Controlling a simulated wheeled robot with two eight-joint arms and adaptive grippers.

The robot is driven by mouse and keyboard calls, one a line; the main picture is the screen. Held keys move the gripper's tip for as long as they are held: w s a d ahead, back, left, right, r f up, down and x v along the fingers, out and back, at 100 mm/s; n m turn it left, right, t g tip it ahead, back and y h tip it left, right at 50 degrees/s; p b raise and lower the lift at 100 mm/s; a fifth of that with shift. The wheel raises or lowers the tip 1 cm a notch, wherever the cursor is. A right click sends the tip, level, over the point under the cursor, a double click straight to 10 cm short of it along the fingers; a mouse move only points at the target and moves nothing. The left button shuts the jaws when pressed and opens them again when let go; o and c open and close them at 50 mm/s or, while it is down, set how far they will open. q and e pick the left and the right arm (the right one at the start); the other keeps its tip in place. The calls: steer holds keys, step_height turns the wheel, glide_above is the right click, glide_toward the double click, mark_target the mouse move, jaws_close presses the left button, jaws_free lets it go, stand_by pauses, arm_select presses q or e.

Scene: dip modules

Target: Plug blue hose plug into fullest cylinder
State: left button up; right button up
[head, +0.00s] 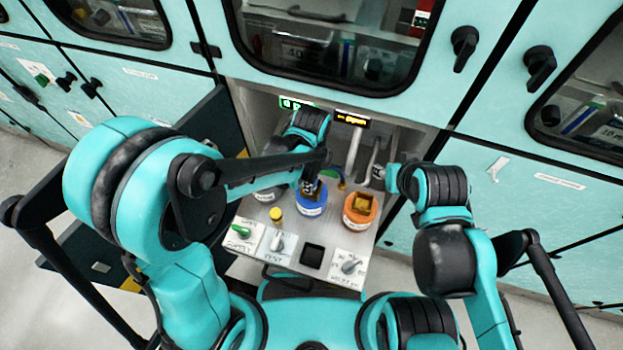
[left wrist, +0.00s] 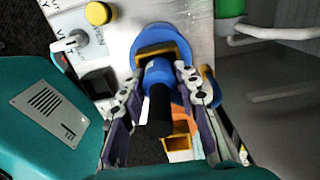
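The blue hose plug (left wrist: 158,73), with a black rear end, stands at the round blue port (left wrist: 178,42), which has a yellow part inside. My left gripper (left wrist: 160,72) has its two fingers close against both sides of the plug and looks shut on it. In the head view, my left gripper (head: 312,184) is over the blue port (head: 311,203) and hides most of the plug. My right gripper (head: 384,177) is at the right side of the recess; its fingers are too small to read. I cannot tell cylinder fill levels from these views.
An orange port (head: 360,209) stands right of the blue one. A yellow button (head: 276,214), a green switch (head: 242,231) and knobs (head: 350,265) sit on the front panel. Green (head: 296,104) and orange (head: 351,119) displays are above the recess. Cabinet doors surround it.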

arm_select(q)
steer(key=o, duration=0.3)
steer(key=shift+r, duration=0.15)
step_height(320, 180, up, 12)
steer(key=p, duration=0.5)
steer(key=s+a+r+n+t, duration=0.2)
steer(key=a+r+n+t, duration=0.1)
steer(key=a+n, duration=0.6)
steer(key=s+a+r+n+t, duration=0.3)
steer(key=a+n, duration=0.5)
steer(key=n, duration=0.4)
steer(key=shift+a+r+n+t, duration=0.3)
steer(key=shift+a+r+t, duration=0.1)
steer(key=shift+r+t, duration=0.2)
